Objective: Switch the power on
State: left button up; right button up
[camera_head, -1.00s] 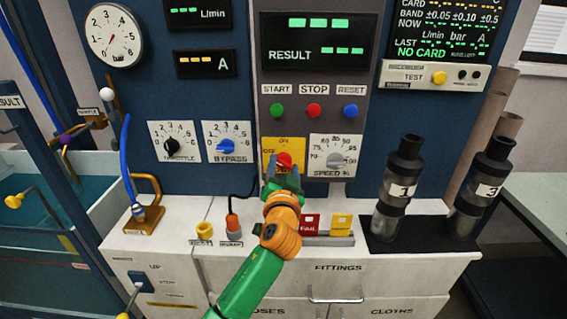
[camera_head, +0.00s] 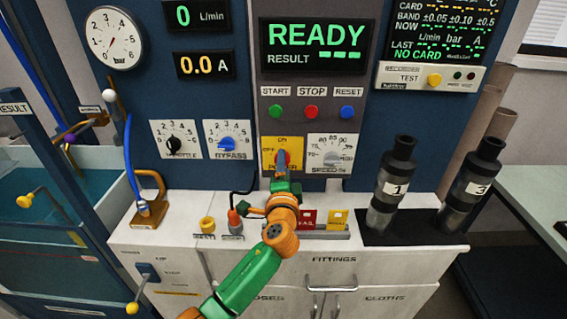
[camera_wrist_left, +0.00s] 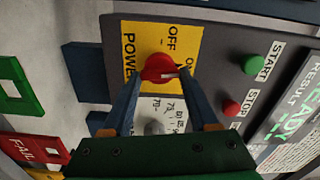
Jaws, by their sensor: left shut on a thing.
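The power switch is a red knob (camera_wrist_left: 158,68) on a yellow plate (camera_head: 294,144) marked ON, OFF and POWER. In the wrist view the knob's white mark points toward the ON label. My left gripper (camera_head: 282,158) is at the plate, its two blue fingers (camera_wrist_left: 160,86) shut on the red knob from both sides. In the head view the fingers hide much of the knob. The main display (camera_head: 316,45) reads READY in green. My right gripper is in neither view.
Green START (camera_head: 277,112), red STOP (camera_head: 312,112) and blue RESET (camera_head: 347,112) buttons sit above the switch. The speed dial (camera_head: 333,157) is close to its right. Two dark tubes (camera_head: 391,190) (camera_head: 470,190) stand on the bench's right.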

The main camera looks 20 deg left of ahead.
pick_arm(q)
jog(key=shift+f+m, duration=0.1)
jog(key=shift+m, duration=0.8)
jog(key=shift+p, duration=0.3)
jog(key=o, duration=1.4)
jog(key=v, duration=0.7)
jog(key=shift+s, duration=0.1)
